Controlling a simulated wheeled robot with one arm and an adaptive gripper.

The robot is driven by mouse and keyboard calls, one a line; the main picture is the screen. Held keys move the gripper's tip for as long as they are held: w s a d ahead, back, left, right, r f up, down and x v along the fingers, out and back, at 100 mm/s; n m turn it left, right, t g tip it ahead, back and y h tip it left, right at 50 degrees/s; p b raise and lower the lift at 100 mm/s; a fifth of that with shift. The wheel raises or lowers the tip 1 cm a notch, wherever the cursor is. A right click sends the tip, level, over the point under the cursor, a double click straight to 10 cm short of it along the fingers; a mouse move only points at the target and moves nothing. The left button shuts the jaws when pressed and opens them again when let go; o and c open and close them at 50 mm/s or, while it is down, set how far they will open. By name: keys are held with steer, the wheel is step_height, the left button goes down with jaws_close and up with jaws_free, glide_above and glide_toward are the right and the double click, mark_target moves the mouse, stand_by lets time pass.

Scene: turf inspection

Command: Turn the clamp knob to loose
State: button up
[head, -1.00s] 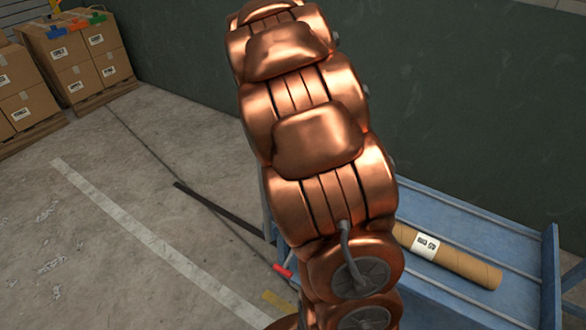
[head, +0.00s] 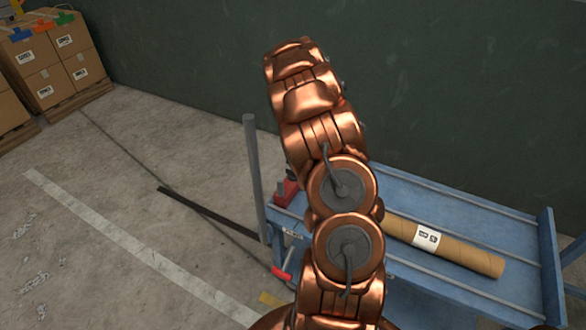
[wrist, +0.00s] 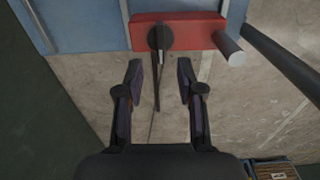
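The clamp is a red block (wrist: 195,32) at the edge of the blue cart in the wrist view. A dark round knob (wrist: 160,38) with a narrow bar sits on its left part. My gripper (wrist: 160,70) is open and empty, its two fingers apart below the knob in the picture, pointing toward the block. The knob lies between the finger lines, apparently clear of both. In the head view, part of the red clamp (head: 286,193) shows left of my arm; the knob and my gripper are hidden there.
The blue cart (head: 450,205) carries a cardboard tube (head: 465,256). A grey post (head: 253,180) stands at the cart's left edge, near a red-ended lever (head: 282,274). Stacked boxes (head: 50,68) stand at the far left.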

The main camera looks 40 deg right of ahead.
steer(key=shift+f+p, duration=0.7)
steer(key=shift+f, duration=2.75)
jaws_close()
